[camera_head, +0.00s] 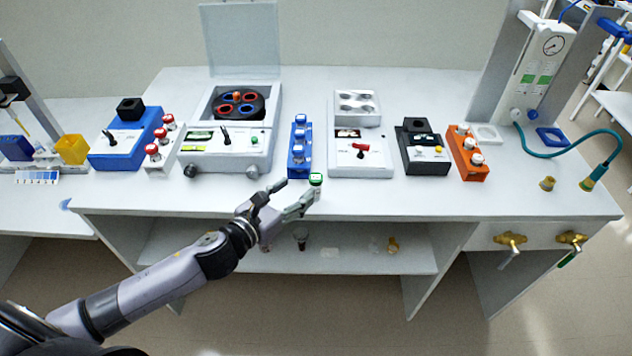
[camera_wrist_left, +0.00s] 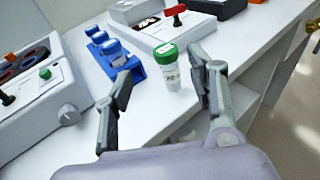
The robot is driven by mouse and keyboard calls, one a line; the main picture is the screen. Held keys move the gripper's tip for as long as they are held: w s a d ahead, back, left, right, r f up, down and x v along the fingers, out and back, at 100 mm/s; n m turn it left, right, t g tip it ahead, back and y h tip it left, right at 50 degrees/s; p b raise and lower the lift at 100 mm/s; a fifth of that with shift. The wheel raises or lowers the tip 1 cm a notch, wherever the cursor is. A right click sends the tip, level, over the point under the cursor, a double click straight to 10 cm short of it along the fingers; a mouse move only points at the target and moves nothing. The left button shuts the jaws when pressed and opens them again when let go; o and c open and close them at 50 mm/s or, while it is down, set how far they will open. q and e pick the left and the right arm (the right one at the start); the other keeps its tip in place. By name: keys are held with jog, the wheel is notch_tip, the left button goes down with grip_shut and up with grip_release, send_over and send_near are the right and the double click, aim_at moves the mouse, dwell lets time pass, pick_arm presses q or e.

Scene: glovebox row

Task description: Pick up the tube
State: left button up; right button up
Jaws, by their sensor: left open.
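The tube (camera_wrist_left: 170,75) has a green cap and a white label and stands upright on the bench top near its front edge. In the head view the tube (camera_head: 316,181) is just beyond my left gripper's fingertips. My left gripper (camera_head: 292,194) is open. In the left wrist view the left gripper (camera_wrist_left: 165,85) has its two fingers apart, with the tube seen between and beyond the tips. I cannot tell whether any finger touches the tube. The tube's lower part shows in the wrist view. My right gripper is not in view.
A blue rack (camera_head: 299,158) with blue-capped tubes stands just behind the tube. A centrifuge (camera_head: 228,145) with its lid up is to the left, a white device (camera_head: 360,158) to the right. An orange rack (camera_head: 467,160) is farther right. The bench front strip is mostly clear.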

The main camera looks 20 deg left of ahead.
aim_at(312, 180)
pick_arm(q)
jog(key=x, duration=0.3)
jog(key=p+x, duration=0.1)
jog(key=x, duration=0.1)
jog(key=p+x, duration=0.1)
jog(key=x, duration=0.2)
jog(key=shift+s+d, duration=0.2)
jog(key=shift+d, duration=0.2)
jog(key=shift+w, duration=0.2)
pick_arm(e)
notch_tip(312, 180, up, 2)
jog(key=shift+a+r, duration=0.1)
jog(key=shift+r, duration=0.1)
pick_arm(q)
jog(key=shift+s, duration=0.1)
jog(key=shift+c, duration=0.3)
jog(key=c, duration=1.1)
